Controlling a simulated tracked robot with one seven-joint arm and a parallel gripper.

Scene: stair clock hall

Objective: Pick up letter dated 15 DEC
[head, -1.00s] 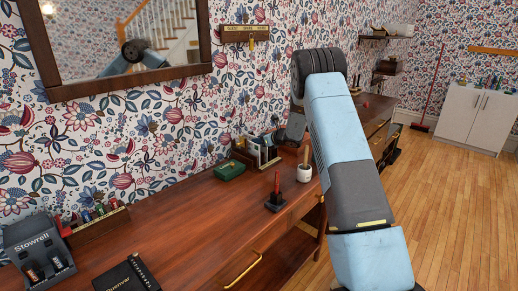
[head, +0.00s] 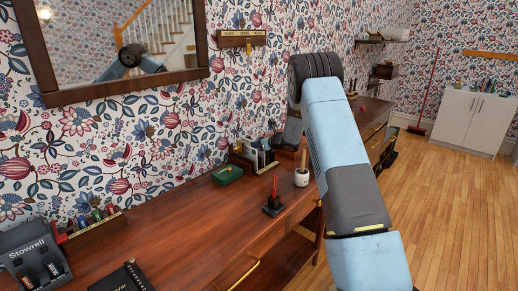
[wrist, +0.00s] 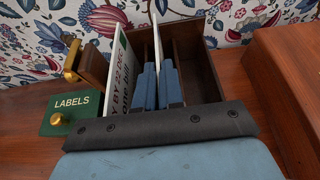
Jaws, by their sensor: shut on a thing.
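My gripper (wrist: 158,88) is in the wooden letter rack (wrist: 205,75). Its two blue fingers are shut on a thin white letter (wrist: 157,45), seen nearly edge-on between them; its date cannot be read from here. In the head view the rack (head: 255,157) stands against the wall on the desk, left of my wrist; the fingertips cannot be made out there.
A green box marked LABELS (wrist: 72,113) with a brass knob sits left of the rack. A white pot (head: 301,177) and a red-handled stamp (head: 273,203) stand in front. A raised wooden block (wrist: 290,70) is at right. The desk (head: 180,235) is clear at middle left.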

